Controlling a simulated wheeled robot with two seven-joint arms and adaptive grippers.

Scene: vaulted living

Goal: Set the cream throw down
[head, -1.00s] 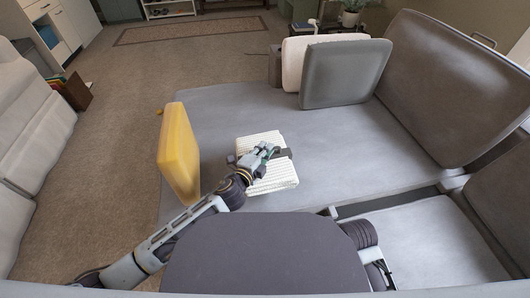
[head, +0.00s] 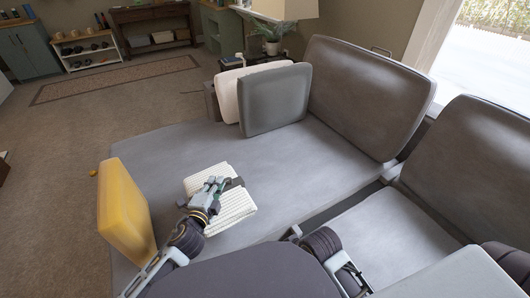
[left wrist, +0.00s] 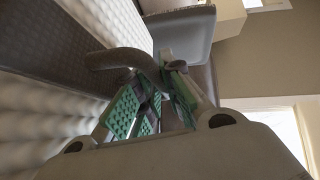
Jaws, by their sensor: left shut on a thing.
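The cream throw (head: 236,206) is a folded, ribbed block with a dark band around it, low over or on the grey sofa seat (head: 300,165). I cannot tell whether it touches the seat. My left gripper (head: 218,184) is over its top and shut on the dark loop of its band. In the left wrist view the throw (left wrist: 50,120) fills the left side, and the loop (left wrist: 118,58) runs to the gripper's green-padded fingers (left wrist: 165,72). My right gripper is not in view.
A yellow cushion (head: 125,210) stands at the seat's left edge. A grey cushion (head: 275,98) and a cream cushion (head: 228,95) stand at the far end. Backrest cushions (head: 365,95) line the right. The seat beyond the throw is clear.

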